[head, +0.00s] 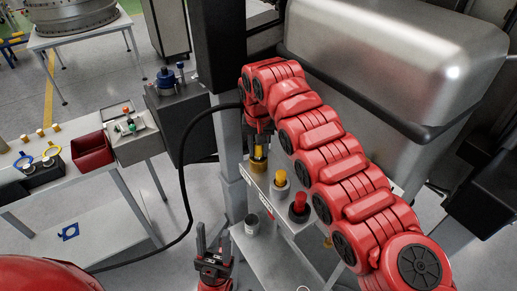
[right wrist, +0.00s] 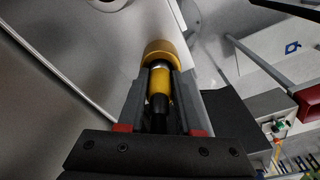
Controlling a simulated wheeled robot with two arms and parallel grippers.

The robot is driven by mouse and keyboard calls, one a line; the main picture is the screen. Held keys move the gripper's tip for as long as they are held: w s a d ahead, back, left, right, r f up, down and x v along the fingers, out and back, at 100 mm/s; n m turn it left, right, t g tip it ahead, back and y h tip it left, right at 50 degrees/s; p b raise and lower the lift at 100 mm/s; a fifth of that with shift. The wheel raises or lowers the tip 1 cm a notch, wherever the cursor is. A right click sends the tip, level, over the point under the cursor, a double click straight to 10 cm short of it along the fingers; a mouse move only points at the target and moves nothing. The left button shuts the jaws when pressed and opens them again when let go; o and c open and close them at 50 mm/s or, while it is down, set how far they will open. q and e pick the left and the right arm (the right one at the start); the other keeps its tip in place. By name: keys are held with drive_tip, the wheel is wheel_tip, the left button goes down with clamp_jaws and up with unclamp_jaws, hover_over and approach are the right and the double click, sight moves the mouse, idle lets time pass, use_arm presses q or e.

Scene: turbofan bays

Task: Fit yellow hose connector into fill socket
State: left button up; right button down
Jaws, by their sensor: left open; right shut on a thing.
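My right gripper (head: 258,140) is shut on the yellow hose connector (head: 258,152), with the black hose (head: 183,165) curving away left and down. In the right wrist view the yellow connector (right wrist: 160,80) lies between the two fingers, its silver front end against or inside a gold socket (right wrist: 160,47). I cannot tell how deep it sits. In the head view this gold socket (head: 258,166) stands on the narrow shelf directly below the connector and looks in line with it. My left gripper (head: 213,243) is open and empty, low in front of the shelf.
On the same shelf stand a grey socket with a yellow top (head: 280,186) and a black one with a red top (head: 299,207). A large metal housing (head: 390,55) is behind my right arm. A table with a red bin (head: 92,151) stands at the left.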

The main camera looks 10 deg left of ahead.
drive_tip(key=c, duration=0.6)
unclamp_jaws()
drive_tip(key=shift+r, duration=0.1)
drive_tip(key=shift+s+r+b, duration=0.1)
drive_tip(key=shift+r+b, duration=0.4)
drive_tip(key=r, duration=0.1)
drive_tip(key=r+b, duration=0.1)
drive_tip(key=r, duration=0.1)
drive_tip(key=shift+s+r, duration=0.25)
drive_tip(key=shift+r, duration=0.15)
drive_tip(key=r, duration=0.2)
drive_tip(key=r+p, duration=0.1)
drive_tip(key=r, duration=0.1)
drive_tip(key=r+p, duration=0.1)
drive_tip(key=r, duration=0.2)
drive_tip(key=shift+s+d, duration=0.15)
drive_tip(key=shift+s, duration=0.25)
